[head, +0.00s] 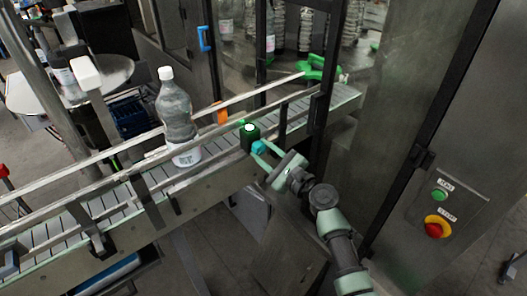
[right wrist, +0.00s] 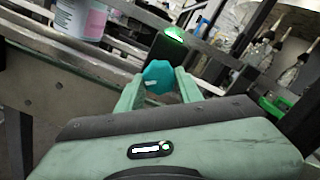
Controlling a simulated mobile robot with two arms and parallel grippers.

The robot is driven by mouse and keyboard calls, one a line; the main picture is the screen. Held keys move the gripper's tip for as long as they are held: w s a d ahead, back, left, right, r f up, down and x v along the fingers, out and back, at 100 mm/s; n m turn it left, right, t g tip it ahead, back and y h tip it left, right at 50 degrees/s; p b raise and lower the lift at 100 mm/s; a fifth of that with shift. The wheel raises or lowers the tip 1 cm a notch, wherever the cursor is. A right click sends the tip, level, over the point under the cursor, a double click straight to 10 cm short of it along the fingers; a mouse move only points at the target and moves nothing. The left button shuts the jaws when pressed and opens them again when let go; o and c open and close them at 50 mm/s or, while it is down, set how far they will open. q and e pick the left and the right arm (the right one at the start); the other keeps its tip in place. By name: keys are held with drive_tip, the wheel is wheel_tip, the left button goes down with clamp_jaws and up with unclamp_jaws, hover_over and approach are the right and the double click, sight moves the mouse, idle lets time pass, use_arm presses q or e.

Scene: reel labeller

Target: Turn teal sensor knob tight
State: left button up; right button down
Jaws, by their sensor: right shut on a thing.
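The teal sensor knob (right wrist: 158,77) sits between the two fingers of my right gripper (right wrist: 156,92) in the right wrist view. The fingers are shut on it, one on each side. In the head view the knob (head: 258,147) shows as a small teal patch on the near side of a dark sensor box (head: 250,136) with a lit green-white top. My right gripper (head: 266,155) reaches it from the lower right. Whether the knob is tight cannot be told. My left gripper is not in view.
A conveyor (head: 135,188) with metal guide rails runs behind the sensor. A clear bottle (head: 177,115) stands upright on it, left of the sensor. A machine frame with a green star wheel (head: 318,68) is behind. A panel with a red stop button (head: 434,229) is at right.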

drive_tip(key=c, duration=0.9)
unclamp_jaws()
drive_tip(key=shift+c, duration=0.2)
drive_tip(key=b+v, duration=0.1)
drive_tip(key=v, duration=0.7)
drive_tip(key=shift+b, duration=0.3)
drive_tip(key=shift+f, duration=0.1)
